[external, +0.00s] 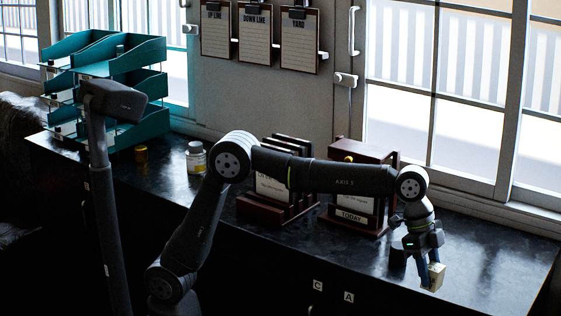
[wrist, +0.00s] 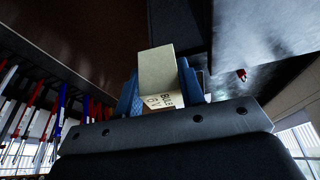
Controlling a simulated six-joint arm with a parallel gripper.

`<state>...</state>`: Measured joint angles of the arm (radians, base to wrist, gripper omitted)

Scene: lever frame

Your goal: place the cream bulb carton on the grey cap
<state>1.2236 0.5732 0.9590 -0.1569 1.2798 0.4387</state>
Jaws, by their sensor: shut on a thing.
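The cream bulb carton (external: 434,277) is held between the blue fingers of my gripper (external: 430,273), at the right, near the front edge of the dark shelf top. It looks slightly tilted and seems to be clear of the surface. In the wrist view the carton (wrist: 157,72) stands between the blue fingers of my gripper (wrist: 160,86), with dark printed letters on its near face. A dark, short cylinder (external: 397,255) stands on the top just left of the gripper, partly hidden by it. I cannot tell whether it is the grey cap.
Wooden card holders (external: 282,190) and a "TODAY" box (external: 358,195) stand behind my arm. Coloured levers (wrist: 60,105) show in the wrist view. The right end is clear.

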